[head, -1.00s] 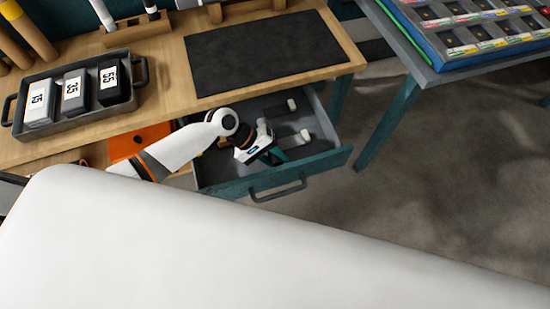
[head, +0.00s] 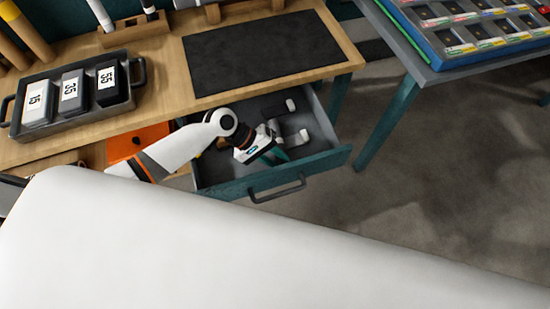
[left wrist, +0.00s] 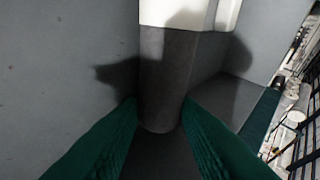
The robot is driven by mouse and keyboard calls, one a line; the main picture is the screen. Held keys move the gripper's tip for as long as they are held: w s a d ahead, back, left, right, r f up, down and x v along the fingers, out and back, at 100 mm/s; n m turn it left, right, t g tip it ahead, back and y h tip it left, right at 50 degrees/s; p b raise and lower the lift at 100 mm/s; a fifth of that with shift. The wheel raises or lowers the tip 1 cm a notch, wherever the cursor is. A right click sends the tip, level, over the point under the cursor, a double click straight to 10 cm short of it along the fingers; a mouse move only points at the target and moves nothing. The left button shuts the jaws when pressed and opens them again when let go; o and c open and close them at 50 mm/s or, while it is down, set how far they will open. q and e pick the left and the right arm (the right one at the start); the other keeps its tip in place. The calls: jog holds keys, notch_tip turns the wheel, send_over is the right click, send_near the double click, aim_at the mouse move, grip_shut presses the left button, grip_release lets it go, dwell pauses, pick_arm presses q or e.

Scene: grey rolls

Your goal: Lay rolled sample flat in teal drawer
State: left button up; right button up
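The teal drawer (head: 318,163) is pulled out below the wooden worktop, with a grey inside. Dark grey rolls with pale ends lie in it: one nearer the worktop (head: 274,111) and one near my left gripper (head: 276,157). In the left wrist view a dark grey roll (left wrist: 168,75) with a white end lies between the teal fingers of my left gripper (left wrist: 160,108). The fingertips are close along both its sides; whether they press on it is unclear. My right gripper is out of view.
A grey tray (head: 72,130) with numbered boxes and a dark mat (head: 262,52) are on the worktop (head: 160,75). An orange box (head: 140,140) is left of the drawer. A second table (head: 440,75) with a compartmented case stands right. Floor between is clear.

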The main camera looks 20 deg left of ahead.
pick_arm(q)
jog(key=shift+o, duration=0.4)
jog(key=a, duration=0.1)
jog(key=a+r, duration=0.1)
jog(key=a, duration=0.1)
jog(key=shift+a+r, duration=0.35)
jog(key=shift+r, duration=0.05)
jog(key=r+v, duration=0.1)
jog(key=v, duration=0.7)
jog(key=shift+d, duration=0.4)
